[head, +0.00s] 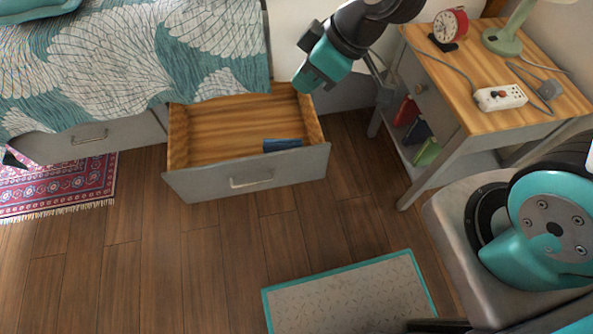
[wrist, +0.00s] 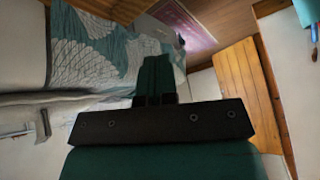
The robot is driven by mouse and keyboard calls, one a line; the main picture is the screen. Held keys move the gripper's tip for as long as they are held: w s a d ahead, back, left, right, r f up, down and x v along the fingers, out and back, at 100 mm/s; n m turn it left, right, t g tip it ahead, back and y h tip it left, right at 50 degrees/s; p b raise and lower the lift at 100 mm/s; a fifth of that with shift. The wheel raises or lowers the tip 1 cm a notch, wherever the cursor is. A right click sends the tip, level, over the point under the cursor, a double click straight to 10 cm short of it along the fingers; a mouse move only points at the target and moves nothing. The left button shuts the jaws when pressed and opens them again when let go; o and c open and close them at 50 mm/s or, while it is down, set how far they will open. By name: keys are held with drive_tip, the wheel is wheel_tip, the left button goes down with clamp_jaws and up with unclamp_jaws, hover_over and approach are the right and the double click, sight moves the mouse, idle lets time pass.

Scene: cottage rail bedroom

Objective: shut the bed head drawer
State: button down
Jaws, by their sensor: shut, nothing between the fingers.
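The bed head drawer (head: 246,180) stands pulled out from under the bed in the head view. It has a grey front, a pale handle and a wooden inside. A small dark blue item (head: 283,144) lies in it behind the front. My gripper (head: 304,84) hangs over the drawer's back right corner, with its teal body tilted down to the left. It appears apart from the drawer front. The wrist view shows my gripper (wrist: 157,78) with its fingers together and empty. An orange wooden surface (wrist: 244,85) shows to the right there; I cannot tell which piece it is.
A second bed drawer (head: 85,141) at the left is shut. A nightstand (head: 440,75) with a clock, lamp and power strip stands right of the drawer. A rug (head: 60,187) lies at the left, a grey mat (head: 350,297) in front. The floor before the drawer is clear.

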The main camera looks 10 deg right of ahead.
drive_tip(key=w+d+f+n+t+b, duration=0.1)
drive_tip(key=w+f+b, duration=0.15)
drive_tip(key=f, duration=0.75)
drive_tip(key=w+f+n+t+b, duration=0.1)
drive_tip(key=f+b, duration=0.3)
drive_tip(key=f, duration=0.6)
drive_tip(key=n+t+h+b, duration=0.2)
drive_tip(key=n+b, duration=0.1)
drive_tip(key=b, duration=0.9)
approach(290, 158)
drive_tip(key=shift+x, duration=3)
drive_tip(key=shift+d+f, duration=0.1)
drive_tip(key=shift+d, duration=0.05)
